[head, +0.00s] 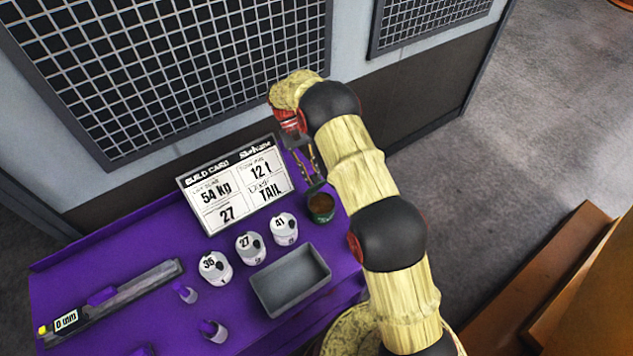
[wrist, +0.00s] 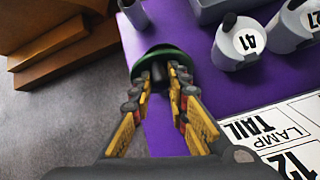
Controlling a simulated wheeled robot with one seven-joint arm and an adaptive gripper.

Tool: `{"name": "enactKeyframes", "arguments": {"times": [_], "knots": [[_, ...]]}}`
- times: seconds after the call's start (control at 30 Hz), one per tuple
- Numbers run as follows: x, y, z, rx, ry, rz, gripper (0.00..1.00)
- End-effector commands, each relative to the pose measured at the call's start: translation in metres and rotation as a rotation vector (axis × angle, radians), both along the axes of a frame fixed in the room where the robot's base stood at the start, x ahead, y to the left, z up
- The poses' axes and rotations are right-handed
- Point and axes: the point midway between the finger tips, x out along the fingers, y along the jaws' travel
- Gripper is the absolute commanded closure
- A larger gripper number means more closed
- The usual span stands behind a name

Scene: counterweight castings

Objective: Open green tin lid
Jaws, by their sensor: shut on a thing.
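The green tin (head: 321,210) stands on the purple bench near its right edge in the head view. Its top shows brown inside a green rim, so it looks open. My gripper (head: 313,176) is just behind and above it, pointing down. In the wrist view my gripper (wrist: 161,80) has its yellow fingers closing on the dark middle of the round green lid (wrist: 147,56). The lid looks apart from the tin, though its edge is hard to make out in the head view. The tin's body is hidden behind the lid in the wrist view.
White numbered weights, 35 (head: 215,267), 27 (head: 249,248) and 41 (head: 285,229), stand left of the tin. A grey tray (head: 291,281) lies in front. The build card (head: 234,187) stands behind. A grey rail (head: 120,295) lies at left.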

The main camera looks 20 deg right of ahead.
Motion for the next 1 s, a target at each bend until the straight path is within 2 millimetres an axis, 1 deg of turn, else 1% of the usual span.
{"name": "enactKeyframes", "arguments": {"times": [0.03,0.1,0.3,0.4,0.7,1.0], "knots": [[0.007,0.004,-0.004,0.005,-0.011,0.001,1.00],[0.012,0.006,-0.005,0.004,-0.010,0.000,1.00],[0.020,0.008,-0.008,0.004,-0.007,0.000,1.00],[0.022,0.010,-0.010,-0.006,0.031,0.000,1.00],[0.027,0.012,-0.012,-0.031,0.107,-0.001,1.00],[0.027,0.012,-0.012,-0.036,0.129,-0.001,1.00]]}}
